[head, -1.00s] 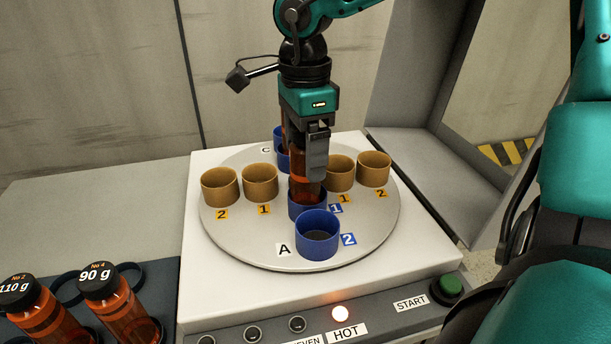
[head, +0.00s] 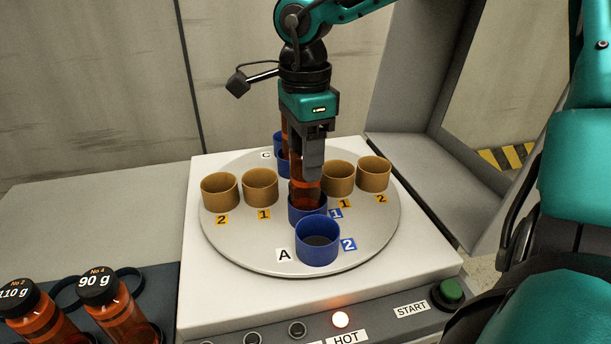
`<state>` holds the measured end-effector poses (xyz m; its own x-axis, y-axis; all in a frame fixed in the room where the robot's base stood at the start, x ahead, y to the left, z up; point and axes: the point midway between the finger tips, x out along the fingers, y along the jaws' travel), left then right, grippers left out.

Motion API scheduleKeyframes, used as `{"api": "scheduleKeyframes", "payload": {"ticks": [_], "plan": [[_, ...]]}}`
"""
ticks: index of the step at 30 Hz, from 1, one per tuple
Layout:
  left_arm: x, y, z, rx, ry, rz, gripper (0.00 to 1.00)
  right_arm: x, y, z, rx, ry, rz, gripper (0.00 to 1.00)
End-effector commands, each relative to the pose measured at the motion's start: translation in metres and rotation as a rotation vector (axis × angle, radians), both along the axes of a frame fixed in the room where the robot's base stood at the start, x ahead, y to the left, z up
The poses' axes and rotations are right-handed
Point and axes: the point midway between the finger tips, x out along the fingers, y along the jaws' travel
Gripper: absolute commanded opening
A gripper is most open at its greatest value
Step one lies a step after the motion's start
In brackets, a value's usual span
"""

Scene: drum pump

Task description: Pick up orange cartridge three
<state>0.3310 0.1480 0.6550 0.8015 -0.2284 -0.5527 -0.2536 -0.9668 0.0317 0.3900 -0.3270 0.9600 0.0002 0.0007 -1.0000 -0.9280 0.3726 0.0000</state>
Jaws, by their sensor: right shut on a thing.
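My right gripper (head: 308,172) comes down from above and is shut on an orange cartridge (head: 305,192). The cartridge is upright, with its lower end at the front-middle blue cup (head: 308,211) marked 1. I cannot tell whether it still rests on the cup's bottom. The gripper hides its cap, so I cannot read its number. Another orange cartridge (head: 284,150) stands behind the gripper at the back blue cups (head: 281,165) near the C label, mostly hidden. The front blue cup (head: 317,243) marked A and 2 is empty. My left gripper is not in view.
The round grey plate (head: 240,238) also carries several empty tan cups (head: 220,191) at both sides. At the lower left, capped orange cartridges No 2 (head: 38,322) and No 4 (head: 118,312) stand in a dark rack. A HOT lamp (head: 341,320) glows beside the START button (head: 451,290).

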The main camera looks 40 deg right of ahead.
Motion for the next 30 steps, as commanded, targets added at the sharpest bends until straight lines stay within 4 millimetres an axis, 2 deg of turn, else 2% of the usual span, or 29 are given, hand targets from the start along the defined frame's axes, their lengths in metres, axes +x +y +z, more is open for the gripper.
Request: {"api": "scheduleKeyframes", "payload": {"ticks": [5, 11, 17, 30], "plan": [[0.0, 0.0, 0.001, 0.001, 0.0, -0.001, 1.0, 0.0, 0.0, 0.003, 0.0, -0.002, 0.0, 0.0], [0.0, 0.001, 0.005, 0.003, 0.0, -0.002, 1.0, 0.001, 0.0, 0.02, 0.0, -0.004, 0.0, 0.0], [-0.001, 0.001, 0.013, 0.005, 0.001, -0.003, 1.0, 0.001, 0.0, 0.057, 0.0, -0.005, -0.001, 0.0], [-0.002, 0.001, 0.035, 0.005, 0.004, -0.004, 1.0, 0.001, 0.0, 0.16, -0.001, -0.004, -0.001, 0.0]]}}
